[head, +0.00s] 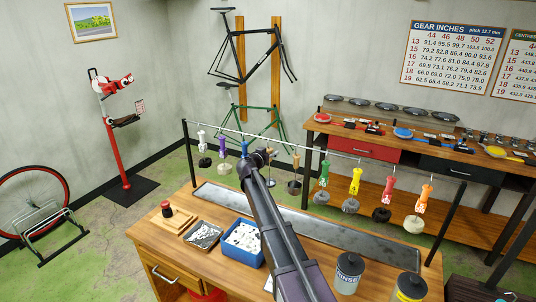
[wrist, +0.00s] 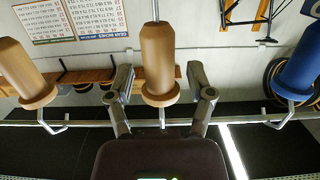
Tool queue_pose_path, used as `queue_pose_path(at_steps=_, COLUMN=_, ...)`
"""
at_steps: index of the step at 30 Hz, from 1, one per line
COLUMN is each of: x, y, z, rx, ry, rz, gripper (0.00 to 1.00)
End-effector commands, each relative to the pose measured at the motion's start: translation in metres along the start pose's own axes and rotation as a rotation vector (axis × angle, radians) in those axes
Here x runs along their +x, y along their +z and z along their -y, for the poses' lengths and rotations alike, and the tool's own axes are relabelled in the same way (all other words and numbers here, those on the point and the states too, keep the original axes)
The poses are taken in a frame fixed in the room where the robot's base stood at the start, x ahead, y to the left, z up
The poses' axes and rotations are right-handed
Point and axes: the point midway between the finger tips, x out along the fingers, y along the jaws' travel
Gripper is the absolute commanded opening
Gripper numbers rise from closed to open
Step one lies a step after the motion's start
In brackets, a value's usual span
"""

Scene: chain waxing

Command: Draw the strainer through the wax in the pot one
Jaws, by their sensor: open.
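Tools with coloured handles hang from a rail (head: 335,150) above the bench. My gripper (head: 262,155) is at the rail among them. In the wrist view my gripper (wrist: 162,100) is open, with a finger on each side of a tan handle (wrist: 158,62); the fingers look apart from it. A second tan handle (wrist: 24,72) hangs to the left and a blue handle (wrist: 301,65) to the right. I cannot tell which tool is the strainer. I see no pot that is clearly a wax pot.
On the wooden bench (head: 150,232) are a long metal tray (head: 310,228), a blue box (head: 241,258) of white pieces, a small tray (head: 203,235), a RINSE jar (head: 349,274) and a yellow-labelled jar (head: 408,288). Green, yellow, red and orange handles (head: 356,182) hang further right.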

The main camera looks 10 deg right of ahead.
Motion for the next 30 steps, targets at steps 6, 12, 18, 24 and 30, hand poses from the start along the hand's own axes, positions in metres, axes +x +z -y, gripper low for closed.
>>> queue_pose_path(at_steps=6, x=0.0014, y=0.0128, z=0.0003, rx=0.0, ry=0.0, rz=0.0, gripper=0.69)
queue_pose_path(at_steps=12, x=0.0012, y=0.0137, z=0.0007, rx=0.0, ry=0.0, rz=0.0, gripper=0.69)
queue_pose_path(at_steps=18, x=0.0009, y=0.0134, z=0.001, rx=0.0, ry=-0.001, rz=0.0, gripper=0.69)
queue_pose_path(at_steps=24, x=0.0007, y=0.0135, z=0.0012, rx=-0.001, ry=-0.001, rz=0.0, gripper=0.12)
queue_pose_path(at_steps=30, x=0.0007, y=0.0133, z=0.0015, rx=-0.001, ry=-0.001, rz=0.0, gripper=0.0)
